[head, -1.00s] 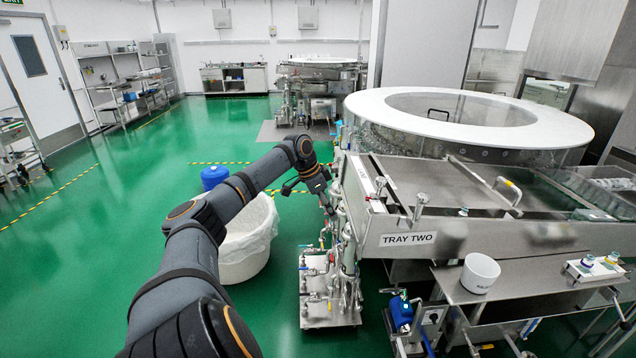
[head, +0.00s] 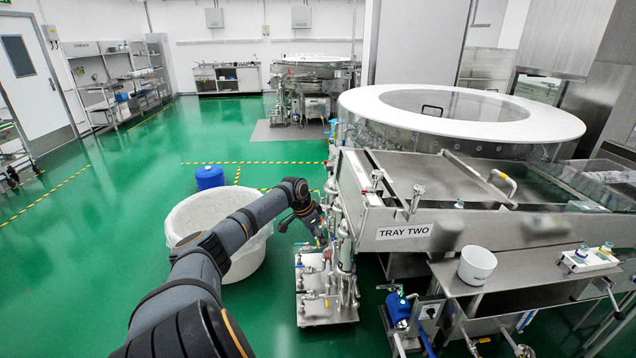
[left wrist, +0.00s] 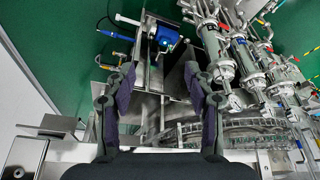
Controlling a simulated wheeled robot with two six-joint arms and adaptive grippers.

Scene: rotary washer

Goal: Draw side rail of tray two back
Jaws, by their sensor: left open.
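Tray two (head: 455,228) is a steel tray with a "TRAY TWO" label (head: 404,231) on its front face, in front of the round washer. A narrow steel edge (head: 352,190), which looks like its side rail, runs along its left side. My left gripper (head: 310,226) hangs low, left of that edge, beside the upright pipes. In the left wrist view its two dark fingers (left wrist: 158,88) are spread and nothing is between them. Steel structure and a blue fitting show beyond the fingers there. Whether the gripper touches anything is hard to tell. My right gripper is not in view.
The pipe and valve stand (head: 328,285) rises close beside my left gripper. A white lined bin (head: 185,225) and a blue drum (head: 209,177) stand to its left. A white cup (head: 477,265) is on the shelf below the tray. The green floor at left is clear.

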